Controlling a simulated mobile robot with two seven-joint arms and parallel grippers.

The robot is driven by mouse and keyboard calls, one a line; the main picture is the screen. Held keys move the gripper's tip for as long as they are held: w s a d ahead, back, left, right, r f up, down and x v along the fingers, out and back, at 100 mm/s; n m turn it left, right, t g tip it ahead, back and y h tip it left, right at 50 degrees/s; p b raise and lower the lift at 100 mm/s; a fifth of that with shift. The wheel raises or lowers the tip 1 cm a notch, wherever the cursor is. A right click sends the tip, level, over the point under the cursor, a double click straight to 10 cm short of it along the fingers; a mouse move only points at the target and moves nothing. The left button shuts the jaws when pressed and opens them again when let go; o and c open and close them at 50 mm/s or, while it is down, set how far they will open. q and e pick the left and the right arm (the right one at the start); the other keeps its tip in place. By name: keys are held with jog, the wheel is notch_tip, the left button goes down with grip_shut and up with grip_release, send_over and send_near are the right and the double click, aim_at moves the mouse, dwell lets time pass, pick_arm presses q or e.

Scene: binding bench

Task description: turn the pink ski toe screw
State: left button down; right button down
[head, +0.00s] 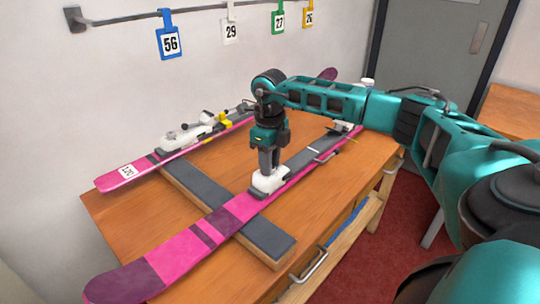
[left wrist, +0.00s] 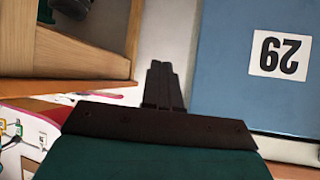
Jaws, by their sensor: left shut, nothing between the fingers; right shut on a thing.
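A pink ski with dark purple bands (head: 215,232) lies along the near side of the bench in the head view. Its white toe piece (head: 269,181) sits near the middle of the ski. My right gripper (head: 269,165) points straight down onto the top of this toe piece, its fingers shut. The toe screw is hidden by the fingertips, which are closed at its place. My left gripper (left wrist: 163,88) shows only in the left wrist view, where its dark fingers are shut together and empty, away from the ski.
A second pink ski (head: 125,174) tagged 120 lies farther back, with a binding (head: 185,135) and yellow parts. A grey padded bar (head: 200,190) crosses under both skis on the wooden bench (head: 125,220). Numbered tags hang on the wall. A blue panel marked 29 (left wrist: 240,60) is beside my left gripper.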

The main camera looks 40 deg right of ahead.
jog(key=shift+r+m+p, duration=0.1)
jog(key=shift+m+p, duration=0.35)
jog(key=shift+m, duration=1.05)
jog(key=c, duration=0.8)
grip_release()
